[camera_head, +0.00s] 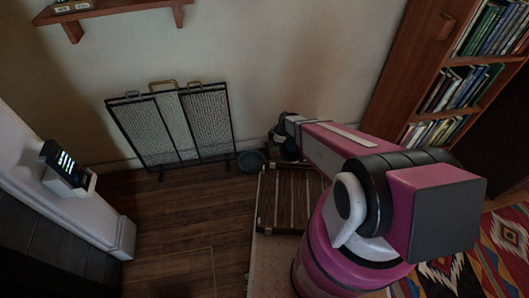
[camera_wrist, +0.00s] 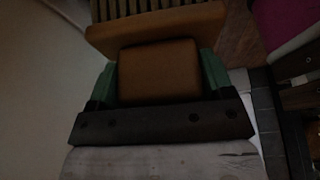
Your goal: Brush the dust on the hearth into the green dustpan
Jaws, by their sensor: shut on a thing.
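My gripper (camera_wrist: 158,88) is shut on a brown block (camera_wrist: 160,70), with a green finger pad on each side of it. The block meets a wider brown bar (camera_wrist: 150,30); together they look like a brush, with the block as its handle. Pale and dark stripes show past the bar; I cannot tell whether they are bristles or slats behind. In the head view, the end of my arm is low near the back wall, and its fingers are too dark and small to make out. I cannot make out a green dustpan or any dust in either view.
A black mesh fire screen (camera_head: 172,128) stands against the back wall. A small bluish bowl-like thing (camera_head: 250,160) sits beside its right end. A slatted wooden piece (camera_head: 267,212) lies below my arm. A bookcase (camera_head: 412,75) stands right. Wood floor (camera_head: 180,225) is clear at left.

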